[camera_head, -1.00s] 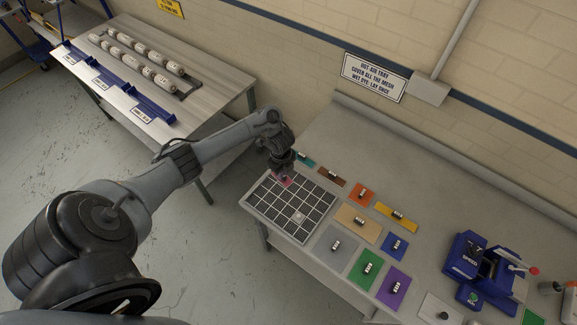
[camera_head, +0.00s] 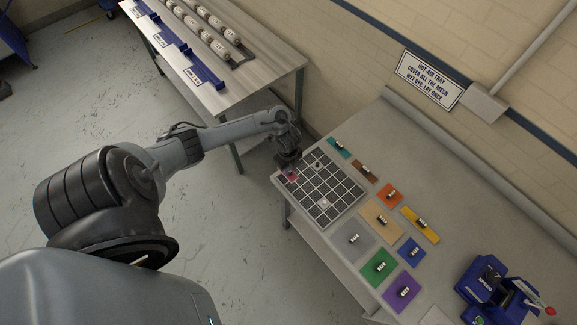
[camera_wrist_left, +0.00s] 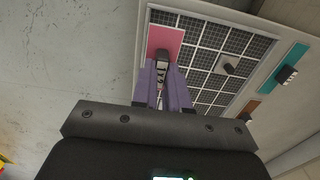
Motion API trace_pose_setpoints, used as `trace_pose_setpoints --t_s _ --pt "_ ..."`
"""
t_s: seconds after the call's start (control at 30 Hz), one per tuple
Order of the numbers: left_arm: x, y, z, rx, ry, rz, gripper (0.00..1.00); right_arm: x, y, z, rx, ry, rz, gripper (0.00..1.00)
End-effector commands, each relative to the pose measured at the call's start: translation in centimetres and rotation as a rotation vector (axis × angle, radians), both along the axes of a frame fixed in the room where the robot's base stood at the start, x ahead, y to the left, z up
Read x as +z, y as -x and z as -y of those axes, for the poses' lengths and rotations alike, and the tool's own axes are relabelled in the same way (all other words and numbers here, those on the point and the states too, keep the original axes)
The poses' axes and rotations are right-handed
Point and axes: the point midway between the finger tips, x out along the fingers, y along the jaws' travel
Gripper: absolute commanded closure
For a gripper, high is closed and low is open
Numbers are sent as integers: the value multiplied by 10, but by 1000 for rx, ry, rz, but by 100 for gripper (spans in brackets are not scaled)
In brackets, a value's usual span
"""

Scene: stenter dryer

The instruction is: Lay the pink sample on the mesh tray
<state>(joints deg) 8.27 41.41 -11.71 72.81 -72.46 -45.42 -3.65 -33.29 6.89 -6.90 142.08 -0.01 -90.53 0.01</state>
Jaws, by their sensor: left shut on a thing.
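The pink sample (camera_head: 292,177) is a small flat rectangle with a dark handle block on it. My left gripper (camera_head: 289,168) is shut on that block, which shows between its purple fingers in the left wrist view (camera_wrist_left: 162,70). The pink sheet (camera_wrist_left: 165,38) is over the left corner of the mesh tray (camera_head: 335,185), in line with its pale frame. I cannot tell whether it touches the mesh. The tray is a pale frame with a dark grid. My right gripper is not in view.
Coloured samples with dark handle blocks lie right of the tray, including teal (camera_head: 338,148), orange (camera_head: 389,195), grey (camera_head: 353,240) and purple (camera_head: 402,292). A blue machine (camera_head: 495,290) stands at the lower right. Another table (camera_head: 255,85) holds white rolls.

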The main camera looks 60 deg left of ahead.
Motion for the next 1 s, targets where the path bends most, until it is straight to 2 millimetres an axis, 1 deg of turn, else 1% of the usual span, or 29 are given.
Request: trace_pose_setpoints --t_s 0.13,0.7,1.0 --pt "2 0 0 0 -1 0 100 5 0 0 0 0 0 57" --pt "-49 -1 0 1 0 0 100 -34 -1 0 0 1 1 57" --pt "-68 0 0 0 0 0 100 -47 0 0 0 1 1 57"
